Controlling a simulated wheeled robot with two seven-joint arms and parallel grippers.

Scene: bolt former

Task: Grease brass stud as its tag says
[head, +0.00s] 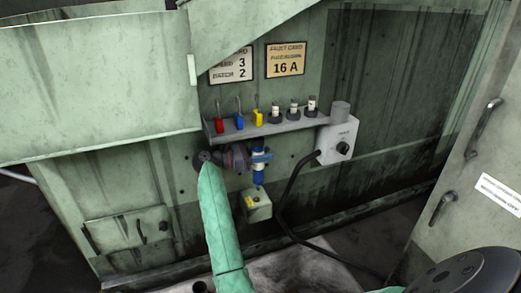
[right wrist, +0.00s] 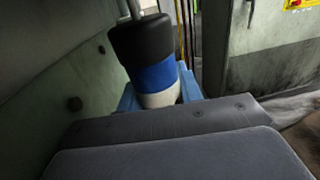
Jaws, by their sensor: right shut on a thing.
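My right gripper (head: 262,158) is beside the green machine, just below the shelf. It is shut on a banded cylinder (head: 259,172) that hangs under the jaws. In the right wrist view the cylinder (right wrist: 150,70) has black, blue and white bands, stands slightly tilted between blue jaws, and has a thin rod at its black end. Below it, a small pale green box (head: 258,208) carries a yellow mark too small to read. I cannot make out a brass stud or its tag. My left gripper is not in view.
A grey shelf (head: 265,129) holds red (head: 219,126), blue (head: 239,122) and yellow (head: 258,118) items and three black-and-white pieces. To its right are a switch box (head: 337,142) and black cable (head: 290,190). A fault card (head: 286,60) reads 16 A. A cabinet door stands at right.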

